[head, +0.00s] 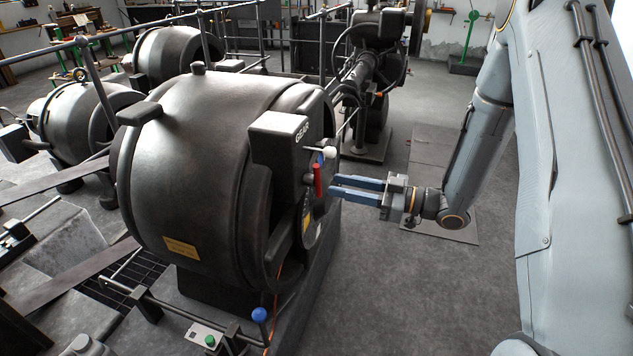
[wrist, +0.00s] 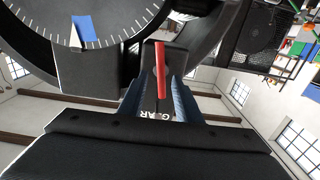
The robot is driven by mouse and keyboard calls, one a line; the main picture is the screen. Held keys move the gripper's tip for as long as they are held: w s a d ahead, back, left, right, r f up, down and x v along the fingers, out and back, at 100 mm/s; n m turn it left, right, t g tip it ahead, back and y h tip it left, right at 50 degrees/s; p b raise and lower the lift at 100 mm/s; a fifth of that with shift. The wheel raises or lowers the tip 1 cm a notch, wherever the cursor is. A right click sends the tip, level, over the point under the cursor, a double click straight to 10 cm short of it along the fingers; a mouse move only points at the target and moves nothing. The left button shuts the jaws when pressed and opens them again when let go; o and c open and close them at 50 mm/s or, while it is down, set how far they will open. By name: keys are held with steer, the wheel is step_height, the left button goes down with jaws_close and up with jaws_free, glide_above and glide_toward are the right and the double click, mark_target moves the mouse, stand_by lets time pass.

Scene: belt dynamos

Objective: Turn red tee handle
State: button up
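The red tee handle (head: 317,180) stands upright on the front of the dark gear housing, just below a white ball knob. In the head view my gripper (head: 332,185) reaches in from the right, its two blue fingers apart and their tips close to the handle. In the wrist view the red handle (wrist: 161,68) lies between the two fingers of my gripper (wrist: 161,82), with a gap visible on either side. I cannot tell whether the tips reach past the handle. The handle's lower mounting is partly hidden.
The white ball knob (head: 329,152) sits just above the handle. The box marked GEAR (head: 280,143) juts out beside it. A graduated dial (wrist: 80,22) is near the fingers. A blue ball lever (head: 259,314) stands lower in front. The floor (head: 400,290) to the right is clear.

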mark_target(315, 181)
steer(key=shift+p+x, duration=0.5)
steer(key=shift+x, duration=2.3)
steer(key=shift+d+r, duration=0.1)
jaws_close()
